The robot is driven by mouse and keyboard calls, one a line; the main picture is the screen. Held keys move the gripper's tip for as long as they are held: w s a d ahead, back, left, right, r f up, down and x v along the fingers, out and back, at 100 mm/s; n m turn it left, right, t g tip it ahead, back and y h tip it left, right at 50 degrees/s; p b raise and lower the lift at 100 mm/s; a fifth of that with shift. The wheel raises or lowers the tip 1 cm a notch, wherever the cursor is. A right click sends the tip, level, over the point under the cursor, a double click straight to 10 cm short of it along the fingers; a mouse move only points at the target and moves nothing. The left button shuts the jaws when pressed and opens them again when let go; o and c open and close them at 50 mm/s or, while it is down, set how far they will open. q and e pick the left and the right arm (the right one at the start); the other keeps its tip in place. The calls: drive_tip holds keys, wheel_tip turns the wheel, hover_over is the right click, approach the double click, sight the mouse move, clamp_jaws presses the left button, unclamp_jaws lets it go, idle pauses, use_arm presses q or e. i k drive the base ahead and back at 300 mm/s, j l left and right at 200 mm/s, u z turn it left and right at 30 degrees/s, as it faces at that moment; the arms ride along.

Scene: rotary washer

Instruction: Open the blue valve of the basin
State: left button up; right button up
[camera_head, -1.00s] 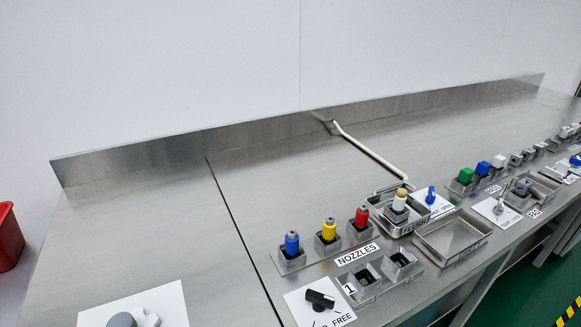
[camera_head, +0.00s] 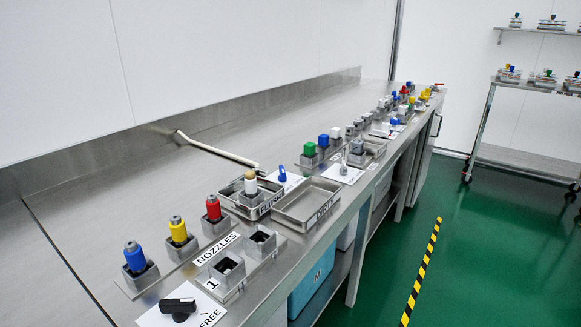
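A small blue valve handle (camera_head: 282,174) stands on a white plate (camera_head: 287,184) on the steel bench, behind a shallow steel basin (camera_head: 268,207) with a FLUSH label. A white-topped nozzle (camera_head: 250,182) stands in that basin. A bent white pipe (camera_head: 215,149) runs over the bench and ends just behind the basin. The writing on the plate is too small to read now. Neither of my grippers shows in this view.
Blue (camera_head: 135,256), yellow (camera_head: 178,230) and red (camera_head: 213,208) nozzles stand in holders at the front left. A black knob (camera_head: 177,308) is nearer. An empty tray (camera_head: 307,204) sits right of the basin. Green floor (camera_head: 470,240) lies open on the right.

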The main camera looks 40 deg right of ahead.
sight(282, 177)
drive_tip(key=k+z, duration=0.1)
drive_tip(key=z, duration=0.25)
drive_tip(key=l+z, duration=0.1)
drive_tip(key=z, duration=0.25)
drive_tip(key=k+l+z, duration=0.1)
drive_tip(key=z, duration=0.25)
